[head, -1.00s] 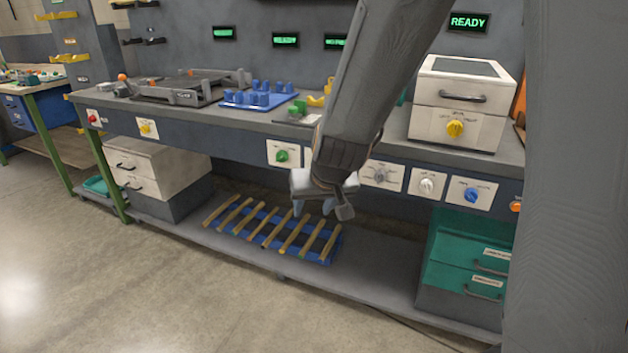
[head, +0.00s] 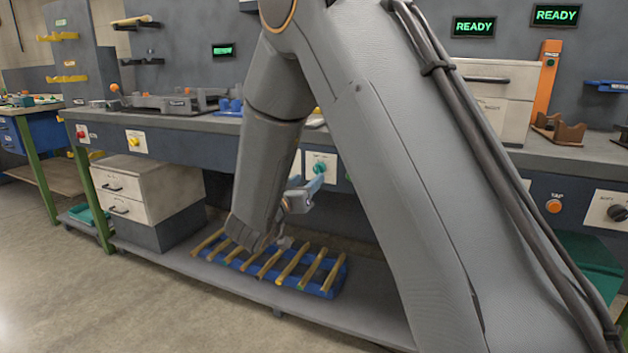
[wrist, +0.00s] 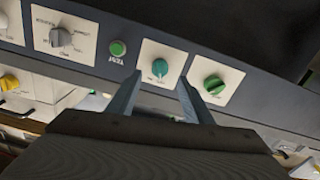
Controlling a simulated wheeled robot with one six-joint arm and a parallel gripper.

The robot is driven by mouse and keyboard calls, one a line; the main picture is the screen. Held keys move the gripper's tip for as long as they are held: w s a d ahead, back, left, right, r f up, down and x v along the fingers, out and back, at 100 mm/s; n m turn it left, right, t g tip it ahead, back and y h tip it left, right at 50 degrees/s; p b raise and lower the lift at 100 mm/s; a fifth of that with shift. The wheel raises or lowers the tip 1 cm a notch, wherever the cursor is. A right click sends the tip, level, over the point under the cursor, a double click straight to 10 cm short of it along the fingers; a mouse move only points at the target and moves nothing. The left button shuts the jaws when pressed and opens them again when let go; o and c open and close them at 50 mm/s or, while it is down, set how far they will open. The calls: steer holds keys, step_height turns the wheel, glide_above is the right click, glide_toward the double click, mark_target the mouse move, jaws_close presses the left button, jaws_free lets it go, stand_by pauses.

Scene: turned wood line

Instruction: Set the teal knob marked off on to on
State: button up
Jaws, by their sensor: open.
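The teal knob (wrist: 160,68) sits on a white plate on the dark panel in the wrist view, between my gripper's two fingers. Small marks around it are too blurred to read. In the head view the teal knob (head: 320,167) shows on its white plate under the bench top. My gripper (wrist: 160,82) is open and empty, its fingertips at the left and right of the knob's plate. I cannot tell if they touch the panel. In the head view my gripper (head: 311,186) is just below and in front of the knob, partly hidden by my arm.
In the wrist view a green knob (wrist: 214,84) is close on the right, near the right finger. A green button (wrist: 118,48) and a grey knob (wrist: 60,38) are to the left. Below the panel, a blue rack with wooden sticks (head: 268,262) lies on the low shelf.

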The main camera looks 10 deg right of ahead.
mark_target(316, 172)
steer(key=b+x, duration=0.1)
steer(key=x, duration=0.5)
steer(key=shift+w+d, duration=0.2)
steer(key=shift+w, duration=0.1)
